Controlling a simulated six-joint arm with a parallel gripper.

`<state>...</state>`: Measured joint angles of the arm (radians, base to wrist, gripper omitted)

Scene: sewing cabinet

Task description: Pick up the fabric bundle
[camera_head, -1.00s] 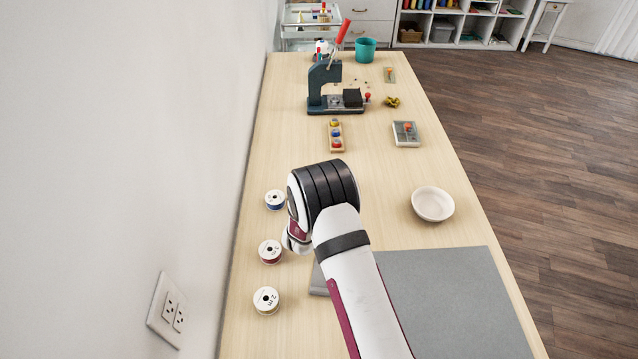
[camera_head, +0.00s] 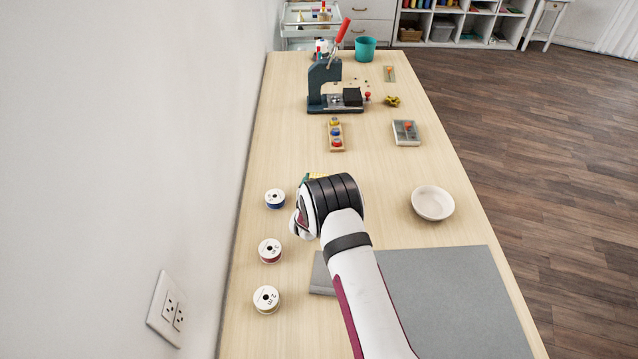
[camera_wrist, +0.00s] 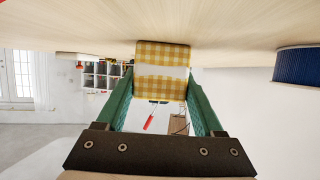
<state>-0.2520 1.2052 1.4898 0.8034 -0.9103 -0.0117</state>
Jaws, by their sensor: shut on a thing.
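The fabric bundle (camera_wrist: 162,56) is a yellow-and-white checked block with a pale band around it. In the wrist view it sits between the two green fingers of my gripper (camera_wrist: 161,78), which is shut on it. The table surface fills the top of that view, close to the bundle; I cannot tell whether they touch. In the head view my arm hides most of my gripper and the bundle. Only a small yellow and green patch shows past the dark wrist.
Three spools stand along the left: blue (camera_head: 275,199), dark red (camera_head: 270,250) and white (camera_head: 266,299). A grey mat (camera_head: 450,300) lies at the front, a white bowl (camera_head: 433,203) to the right. A press (camera_head: 335,88) stands farther back.

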